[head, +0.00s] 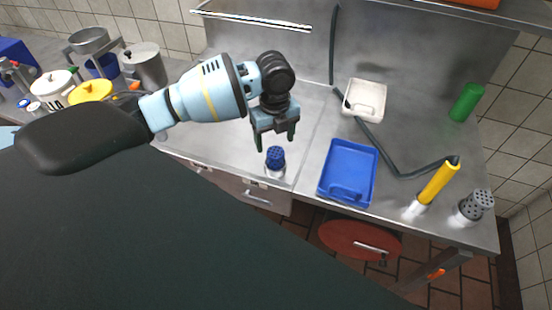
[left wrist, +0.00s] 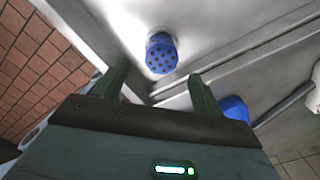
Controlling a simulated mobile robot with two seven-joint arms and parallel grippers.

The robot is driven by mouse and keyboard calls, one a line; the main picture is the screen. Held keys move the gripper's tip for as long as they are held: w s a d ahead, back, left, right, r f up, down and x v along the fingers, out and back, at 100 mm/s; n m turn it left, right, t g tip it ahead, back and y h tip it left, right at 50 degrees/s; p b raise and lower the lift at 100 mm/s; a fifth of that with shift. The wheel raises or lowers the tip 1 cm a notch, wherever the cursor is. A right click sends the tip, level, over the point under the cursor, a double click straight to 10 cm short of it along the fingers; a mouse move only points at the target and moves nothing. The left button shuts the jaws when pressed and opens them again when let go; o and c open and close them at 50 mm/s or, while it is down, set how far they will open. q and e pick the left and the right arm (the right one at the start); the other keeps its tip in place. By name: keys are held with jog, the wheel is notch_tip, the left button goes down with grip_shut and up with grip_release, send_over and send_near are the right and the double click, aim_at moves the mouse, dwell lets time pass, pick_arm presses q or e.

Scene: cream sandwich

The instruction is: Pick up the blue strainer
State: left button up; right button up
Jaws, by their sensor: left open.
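The blue strainer (head: 275,157) is a small dotted blue piece that sits upright near the front edge of the steel counter in the head view. In the left wrist view it shows as a round blue end with dark holes (left wrist: 161,54), beyond the fingertips and between their lines. My left gripper (head: 274,140) is open and empty just above and behind it in the head view. Its two green fingers also show in the left wrist view (left wrist: 157,85), apart from the strainer. My right gripper is not in view.
A blue tray (head: 331,184) and a white tray (head: 373,92) lie to the right. A dark hose (head: 392,165) with a yellow handle (head: 438,183), a perforated metal cylinder (head: 476,204) and a green cylinder (head: 466,101) are farther right. Pots (head: 147,68) stand at the left.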

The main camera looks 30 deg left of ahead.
aim_at(275, 152)
pick_arm(q)
jog(key=shift+w+f, duration=0.15)
jog(key=shift+f, duration=0.55)
jog(key=shift+a+f, duration=0.1)
jog(key=shift+f, duration=2.45)
jog(key=c, duration=1.1)
jog(key=shift+o, duration=0.2)
jog(key=shift+r, duration=5.05)
